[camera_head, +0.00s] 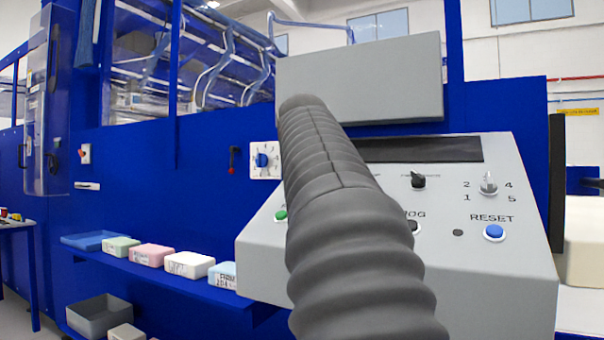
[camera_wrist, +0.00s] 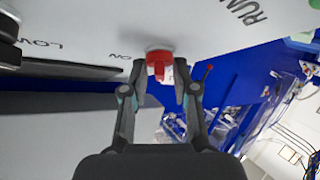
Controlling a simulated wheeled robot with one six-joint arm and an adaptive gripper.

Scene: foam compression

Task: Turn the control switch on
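In the wrist view a red switch knob (camera_wrist: 159,68) sits on the light grey panel face (camera_wrist: 100,25), with the label "ON" printed to its left. My gripper (camera_wrist: 160,75) is open, with one finger on each side of the red knob. A small gap shows between the knob and the fingers. I cannot tell whether either fingertip touches it. In the head view the grey control console (camera_head: 480,275) stands in front. My ribbed dark arm cover crosses it and hides my gripper and the red knob there.
The console also carries a blue RESET button (camera_head: 494,232), a black knob (camera_head: 418,181), a silver selector (camera_head: 488,183) and a green button (camera_head: 281,215). A grey box (camera_head: 385,75) stands above it. A blue shelf (camera_head: 170,283) with several foam blocks lies at left.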

